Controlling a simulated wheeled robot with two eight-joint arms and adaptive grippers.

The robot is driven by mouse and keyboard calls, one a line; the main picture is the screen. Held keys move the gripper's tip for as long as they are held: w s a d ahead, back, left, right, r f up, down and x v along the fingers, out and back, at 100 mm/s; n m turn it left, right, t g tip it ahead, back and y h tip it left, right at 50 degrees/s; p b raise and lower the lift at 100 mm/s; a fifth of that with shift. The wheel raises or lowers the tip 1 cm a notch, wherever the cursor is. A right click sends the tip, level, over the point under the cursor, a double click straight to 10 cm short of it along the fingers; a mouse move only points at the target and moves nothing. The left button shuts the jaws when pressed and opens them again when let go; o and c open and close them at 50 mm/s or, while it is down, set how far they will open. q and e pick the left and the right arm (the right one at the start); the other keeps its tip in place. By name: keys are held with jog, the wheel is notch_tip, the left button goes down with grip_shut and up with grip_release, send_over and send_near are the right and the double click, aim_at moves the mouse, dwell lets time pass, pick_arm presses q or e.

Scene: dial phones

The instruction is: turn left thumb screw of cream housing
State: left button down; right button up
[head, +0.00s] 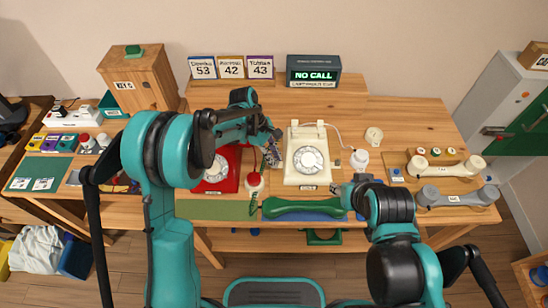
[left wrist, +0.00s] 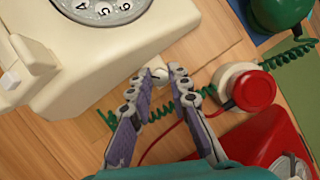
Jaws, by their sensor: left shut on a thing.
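The cream housing (head: 304,172) with its round dial stands upright mid-table; it also fills the upper left of the left wrist view (left wrist: 60,75). My left gripper (head: 274,153) is at the housing's left side. In the left wrist view its fingertips (left wrist: 160,76) are closed around a small pale knob, the left thumb screw (left wrist: 157,74), beside the housing's edge. The fingertips hide most of the screw. My right gripper (head: 347,192) is low at the right, near the green handset's end; its fingers are too small and covered to judge.
A red phone (head: 228,181) is left of the cream one, partly under my left arm. A white cup-like piece with a red top (head: 254,181) and a green coiled cord are close by. The green handset (head: 304,207) lies in front.

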pick_arm(q)
jog(key=shift+m, duration=0.5)
jog(key=shift+g, duration=0.3)
jog(key=c, duration=1.7)
grip_release()
jog(key=v, duration=1.2)
jog(key=shift+d, duration=0.1)
